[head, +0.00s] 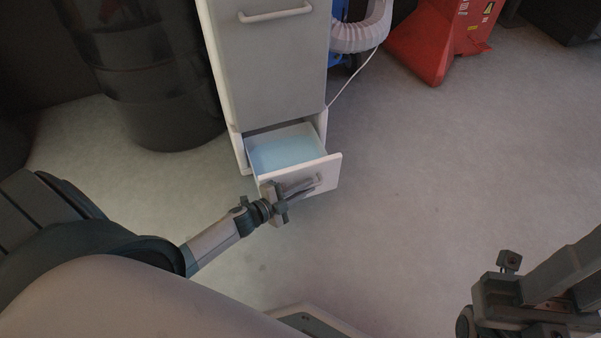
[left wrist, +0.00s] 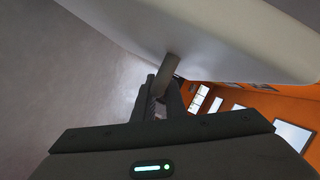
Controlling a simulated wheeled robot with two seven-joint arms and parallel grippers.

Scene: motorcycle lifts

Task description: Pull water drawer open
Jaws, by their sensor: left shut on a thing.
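The water drawer (head: 328,178) is the low drawer of a white and grey cabinet (head: 270,70). It stands part way out of the cabinet, and light blue water (head: 287,150) shows inside it. My left gripper (head: 308,186) is at the drawer's front, shut on its handle (head: 318,181). In the left wrist view the fingers (left wrist: 160,97) close around the handle bar (left wrist: 167,70), below the pale drawer front (left wrist: 200,35). My right gripper (head: 500,285) is at the lower right, away from the cabinet; its fingertips are not clear.
A black barrel (head: 165,90) stands left of the cabinet. A white hose (head: 362,32), a thin cable and a red machine (head: 440,40) are behind to the right. The grey floor (head: 440,170) right of the drawer is clear.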

